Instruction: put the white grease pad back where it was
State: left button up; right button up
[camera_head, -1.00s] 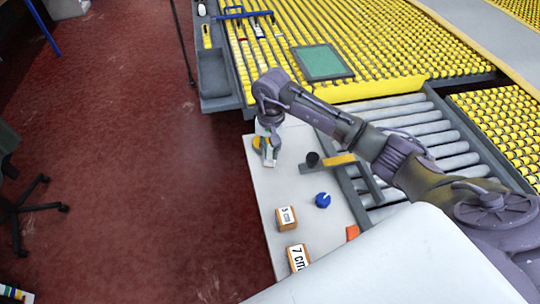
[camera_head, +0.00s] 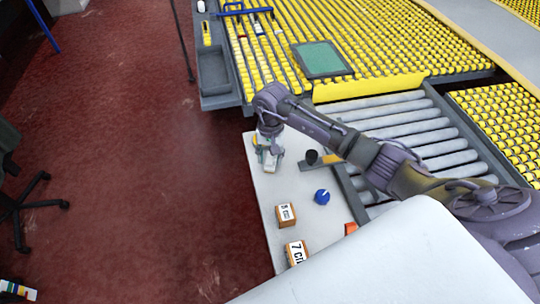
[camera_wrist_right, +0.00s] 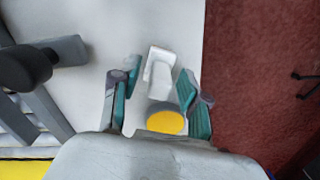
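A small white object (camera_wrist_right: 160,72), which looks like the white grease pad, is between and just beyond my right fingertips in the right wrist view. It is over the pale tabletop (camera_wrist_right: 85,45). My right gripper (camera_wrist_right: 155,88) is open, with a clear gap on each side of the white object. In the head view my right gripper (camera_head: 268,150) points down at the far left part of the table, and its fingers partly hide the white object. A yellow disc (camera_wrist_right: 165,123) shows between the fingers, nearer the palm. My left gripper is not in view.
A black knob on a grey bar (camera_head: 312,157) stands close right of the gripper. A blue round item (camera_head: 322,197) and blocks marked 5 cm (camera_head: 286,215) and 7 cm (camera_head: 296,252) are on the table's nearer part. A roller conveyor (camera_head: 420,125) borders its right side.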

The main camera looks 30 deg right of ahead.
jog(key=shift+r, duration=0.1)
jog(key=shift+r, duration=0.2)
notch_tip(320, 180, up, 12)
jog(key=b, duration=0.3)
jog(key=shift+w+d+f, duration=0.15)
jog(key=shift+d, duration=0.05)
